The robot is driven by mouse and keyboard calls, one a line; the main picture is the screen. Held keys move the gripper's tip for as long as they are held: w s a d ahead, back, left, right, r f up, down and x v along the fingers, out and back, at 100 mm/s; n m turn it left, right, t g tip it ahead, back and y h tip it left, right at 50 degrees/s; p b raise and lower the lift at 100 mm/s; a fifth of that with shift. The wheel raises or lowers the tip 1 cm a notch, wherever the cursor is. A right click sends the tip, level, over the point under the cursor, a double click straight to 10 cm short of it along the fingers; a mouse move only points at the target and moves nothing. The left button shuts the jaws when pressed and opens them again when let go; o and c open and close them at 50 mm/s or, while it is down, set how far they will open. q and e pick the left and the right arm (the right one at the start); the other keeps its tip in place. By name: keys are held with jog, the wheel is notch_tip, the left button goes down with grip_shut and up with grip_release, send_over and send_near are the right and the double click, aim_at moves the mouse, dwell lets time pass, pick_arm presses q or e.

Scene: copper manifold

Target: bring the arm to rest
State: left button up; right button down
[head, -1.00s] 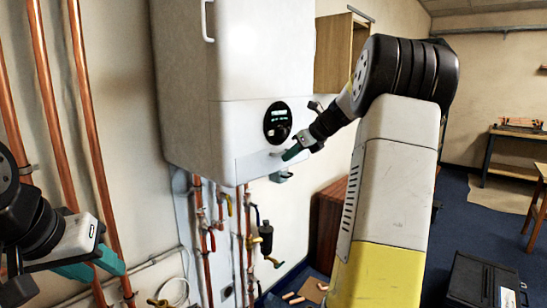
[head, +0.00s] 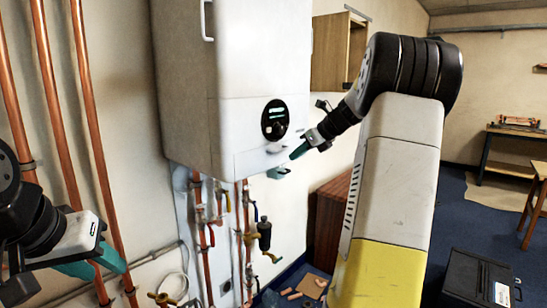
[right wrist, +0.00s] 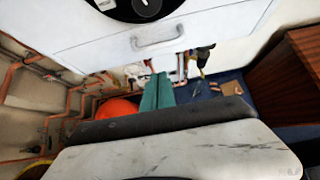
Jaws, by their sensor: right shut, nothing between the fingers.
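My right arm rises on the right side of the head view and bends over toward the boiler. My right gripper (head: 298,152) has teal fingers, shut and empty, beside the lower front corner of the white boiler (head: 262,60). In the right wrist view the teal fingers (right wrist: 158,92) lie side by side below the boiler's small front handle (right wrist: 157,38). My left gripper (head: 98,264) is at the lower left, in front of the copper pipes. Its teal fingers are partly covered by its own body, so its opening is unclear.
Copper pipes (head: 50,105) run up the left wall, with valves and pipes (head: 240,235) under the boiler. A wooden cabinet (head: 337,52) hangs behind. A black case (head: 480,280) stands on the blue floor at right. An orange round thing (right wrist: 117,107) shows in the wrist view.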

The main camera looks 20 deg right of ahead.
jog(key=w+r+v, duration=0.1)
jog(key=v, duration=0.5)
jog(key=s+a+f+n+g, duration=0.1)
jog(key=s+a+n+g, duration=0.1)
jog(key=s+a+n, duration=1.1)
jog(key=s+a+f+n+h, duration=0.1)
jog(key=s+a+f+n, duration=0.3)
jog(key=s+n, duration=0.4)
jog(key=s+a+f+n+h, duration=0.1)
jog(key=s+a+f+n, duration=0.4)
jog(key=s+n, duration=0.4)
jog(key=shift+f+n+h, duration=0.25)
jog(key=shift+n+h, duration=0.15)
